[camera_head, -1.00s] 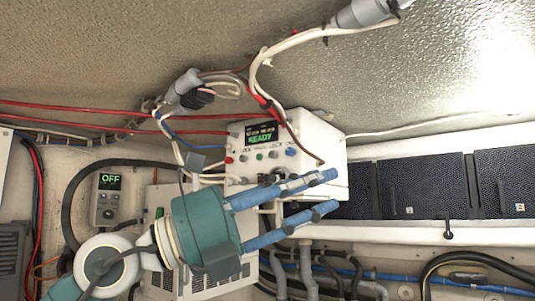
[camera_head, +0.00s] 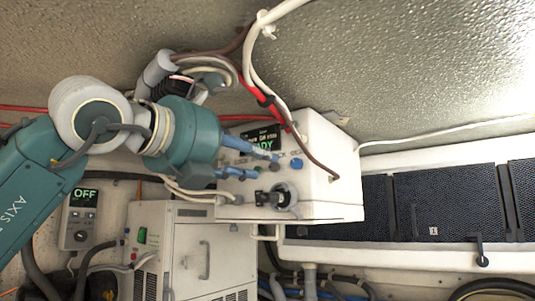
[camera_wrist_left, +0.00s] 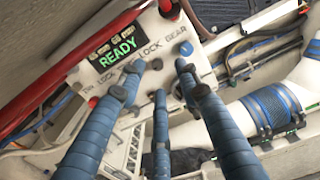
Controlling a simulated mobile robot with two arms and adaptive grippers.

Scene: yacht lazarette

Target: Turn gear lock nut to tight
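The white control box (camera_head: 330,150) has a display with green letters ending in "ADY"; the left wrist view reads READY (camera_wrist_left: 117,46), beside labels LOCK and GEAR. A blue knob (camera_head: 296,164) sits at the panel's right, also in the left wrist view (camera_wrist_left: 186,48). A dark knob (camera_wrist_left: 157,64) is left of it. A black fitting with a grey ring (camera_head: 280,197) is lower on the box. I cannot tell which part is the gear lock nut. My left gripper (camera_head: 262,163) is open and empty, its blue fingers spread in front of the panel. The right gripper is not seen.
A grey control with an OFF display (camera_head: 82,212) hangs at left. A white cabinet (camera_head: 185,245) stands below the box. White cables (camera_head: 255,60) and a red cable run over the box top. Dark panels (camera_head: 450,200) lie to the right.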

